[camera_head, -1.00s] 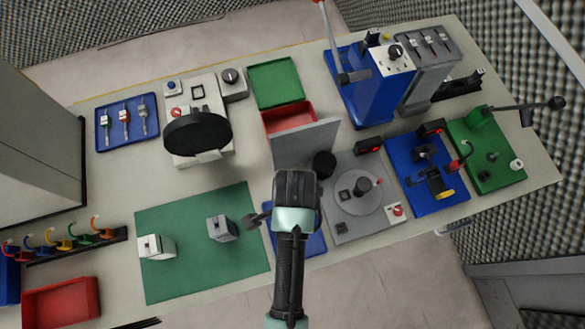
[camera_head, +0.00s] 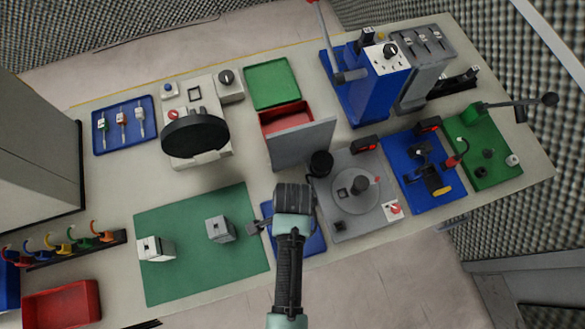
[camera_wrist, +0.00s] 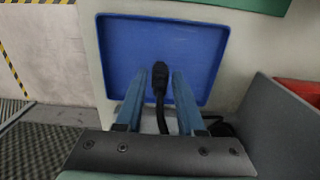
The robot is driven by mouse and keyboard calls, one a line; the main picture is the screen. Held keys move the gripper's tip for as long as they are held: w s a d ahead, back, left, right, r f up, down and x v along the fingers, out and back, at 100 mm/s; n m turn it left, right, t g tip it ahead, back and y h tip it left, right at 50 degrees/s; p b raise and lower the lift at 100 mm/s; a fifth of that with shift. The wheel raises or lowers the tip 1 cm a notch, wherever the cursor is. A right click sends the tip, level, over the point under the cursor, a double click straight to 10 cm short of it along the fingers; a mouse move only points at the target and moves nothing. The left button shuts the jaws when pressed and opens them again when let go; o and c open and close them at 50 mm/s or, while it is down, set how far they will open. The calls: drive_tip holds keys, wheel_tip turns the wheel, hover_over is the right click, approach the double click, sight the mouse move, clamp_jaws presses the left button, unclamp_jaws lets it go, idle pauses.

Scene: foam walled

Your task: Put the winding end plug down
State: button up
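The winding end plug appears as a black plug (camera_wrist: 160,78) with a dark cable, in the middle of the wrist view. It is over the blue tray (camera_wrist: 112,60) and between the two blue fingers of my gripper (camera_wrist: 160,88). Narrow gaps show on both sides of the plug, so the fingers look open around it. Whether the plug rests on the tray is hard to tell. In the head view, my gripper (camera_head: 257,227) is at the left edge of the blue tray (camera_head: 312,243), which my wrist partly covers; the plug is not clear there.
A green mat (camera_head: 185,275) with two grey blocks lies to the left. A grey panel (camera_head: 303,146) stands upright behind my wrist. A grey unit with a round turntable (camera_head: 345,205) is close on the right. A red bin (camera_head: 285,117) lies behind the panel.

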drive_tip(key=shift+o, duration=0.9)
wheel_tip(320, 180, up, 12)
drive_tip(key=shift+w+r, duration=0.1)
drive_tip(key=w+d+r+n+t, duration=0.2)
drive_tip(key=w+r+n+t, duration=0.2)
drive_tip(key=w+r+t, duration=0.8)
drive_tip(key=w+r+n+t, duration=0.1)
drive_tip(key=w+r+n, duration=0.1)
drive_tip(key=w+r, duration=0.5)
drive_tip(key=w+r+n+t, duration=0.1)
drive_tip(key=w+r, duration=0.1)
drive_tip(key=r, duration=0.9)
wheel_tip(320, 180, up, 17)
drive_tip(key=a+n+t, duration=0.1)
drive_tip(key=n+t, duration=0.2)
drive_tip(key=t, duration=0.3)
drive_tip(key=s+r+n+t, duration=0.2)
drive_tip(key=s+r, duration=0.4)
drive_tip(key=r, duration=0.3)
drive_tip(key=s+r+n+t, duration=0.2)
drive_tip(key=s+r+t, duration=0.3)
drive_tip(key=r, duration=0.5)
drive_tip(key=shift+s+a+r, duration=0.15)
drive_tip(key=shift+s+a, duration=0.2)
drive_tip(key=shift+a, duration=0.05)
